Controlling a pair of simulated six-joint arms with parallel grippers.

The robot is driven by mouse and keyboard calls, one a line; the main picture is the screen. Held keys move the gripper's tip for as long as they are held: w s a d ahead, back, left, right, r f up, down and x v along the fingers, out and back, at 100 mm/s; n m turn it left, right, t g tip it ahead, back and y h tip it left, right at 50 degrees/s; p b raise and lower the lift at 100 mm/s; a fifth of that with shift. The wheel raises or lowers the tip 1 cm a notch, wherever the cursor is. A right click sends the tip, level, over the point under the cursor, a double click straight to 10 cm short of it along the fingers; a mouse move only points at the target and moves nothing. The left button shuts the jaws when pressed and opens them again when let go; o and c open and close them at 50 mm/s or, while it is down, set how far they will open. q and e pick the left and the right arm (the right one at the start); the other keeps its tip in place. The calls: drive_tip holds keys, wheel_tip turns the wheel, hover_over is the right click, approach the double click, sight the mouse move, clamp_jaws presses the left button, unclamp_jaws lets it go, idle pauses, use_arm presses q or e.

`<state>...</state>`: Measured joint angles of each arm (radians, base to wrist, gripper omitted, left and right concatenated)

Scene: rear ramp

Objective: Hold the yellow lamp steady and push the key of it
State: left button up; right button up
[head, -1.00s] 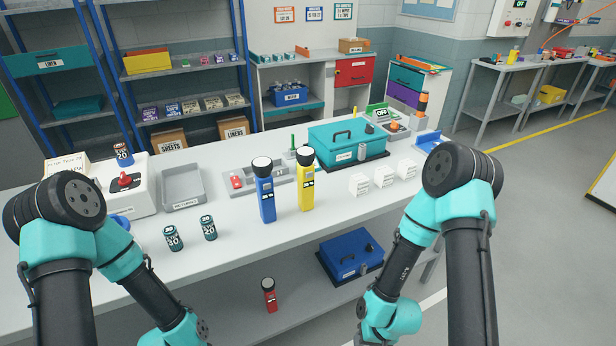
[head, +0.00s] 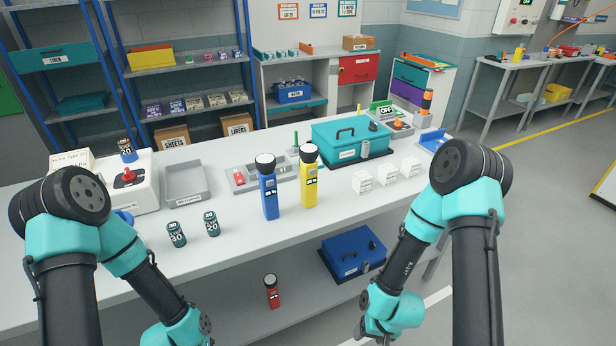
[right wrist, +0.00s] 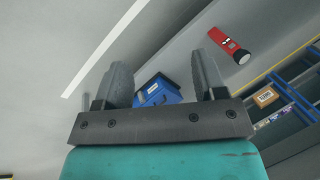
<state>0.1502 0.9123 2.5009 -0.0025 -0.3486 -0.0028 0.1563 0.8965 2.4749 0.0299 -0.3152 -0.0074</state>
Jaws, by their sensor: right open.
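The yellow lamp (head: 309,180) stands upright on the white table, its black head on top and a dark key patch on its front. A blue lamp (head: 268,190) stands upright just to its left. My right gripper (right wrist: 162,82) is open and empty in the right wrist view, with both fingers apart. In the head view the right gripper (head: 362,334) is low at the bottom edge, in front of the table and well below the yellow lamp. My left gripper is out of the head view; only my left arm shows.
A teal toolbox (head: 350,142) and several small white boxes (head: 387,175) stand right of the lamps. Two dark cans (head: 194,229) stand at left. A grey tray (head: 185,181) lies behind them. On the lower shelf are a red lamp (head: 271,291) and a blue toolbox (head: 350,254).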

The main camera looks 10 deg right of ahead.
drive_tip(key=shift+o, duration=1.2)
drive_tip(key=w+d+r+m+t, duration=0.1)
drive_tip(key=w+d+r+m, duration=0.2)
drive_tip(key=w, duration=0.5)
drive_tip(key=d+r, duration=0.1)
drive_tip(key=d, duration=0.1)
drive_tip(key=shift+d+r+m, duration=0.3)
drive_tip(key=w+d+r+m+t+y, duration=0.35)
drive_tip(key=w+r, duration=0.65)
drive_tip(key=r, duration=0.4)
drive_tip(key=w+d+r+m+t+y, duration=0.2)
drive_tip(key=w+d+r+m, duration=0.15)
drive_tip(key=w+r, duration=0.8)
drive_tip(key=m+g+y, duration=0.3)
drive_tip(key=m+g, duration=0.2)
drive_tip(key=g, duration=0.2)
approach(312, 195)
drive_tip(key=shift+w+d+f, duration=0.2)
drive_tip(key=shift+w+f, duration=0.15)
drive_tip(key=shift+w, duration=0.25)
drive_tip(key=shift+w+d+f, duration=0.25)
drive_tip(key=shift+w+f, duration=0.05)
drive_tip(key=shift+w, duration=0.35)
drive_tip(key=shift+a+f+g, duration=0.2)
drive_tip(key=shift+a+g, duration=0.05)
drive_tip(key=shift+a, duration=0.05)
drive_tip(key=shift+a, duration=0.1)
drive_tip(key=shift+x, duration=4.9)
